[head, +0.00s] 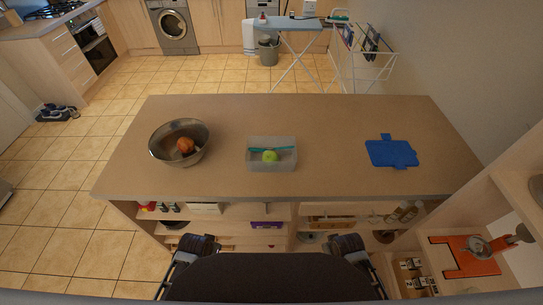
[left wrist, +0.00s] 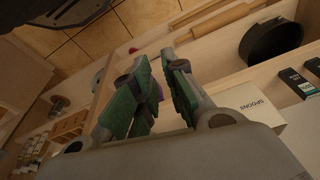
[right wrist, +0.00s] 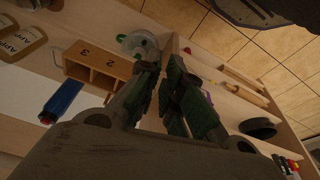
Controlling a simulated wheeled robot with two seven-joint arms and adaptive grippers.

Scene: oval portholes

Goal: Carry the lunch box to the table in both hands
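The lunch box (head: 285,166), a translucent grey open box, sits upright on the counter-like table (head: 330,175) near its middle. Inside it are a green apple (head: 270,156) and a long teal item (head: 285,148). A blue flat piece with tabs, perhaps its lid (head: 391,151), lies to its right. My left gripper (head: 200,243) and right gripper (head: 345,243) are below the table's near edge, in front of the shelves and apart from the box. The left wrist view (left wrist: 156,58) and right wrist view (right wrist: 160,68) show narrow gaps between the fingers, with nothing held.
A metal bowl (head: 156,150) with an orange-red fruit (head: 185,145) stands on the table at left. Shelves with small goods lie under the near edge. A side unit holds an orange mat (head: 460,256). An ironing board (head: 290,25) and drying rack (head: 365,58) stand behind.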

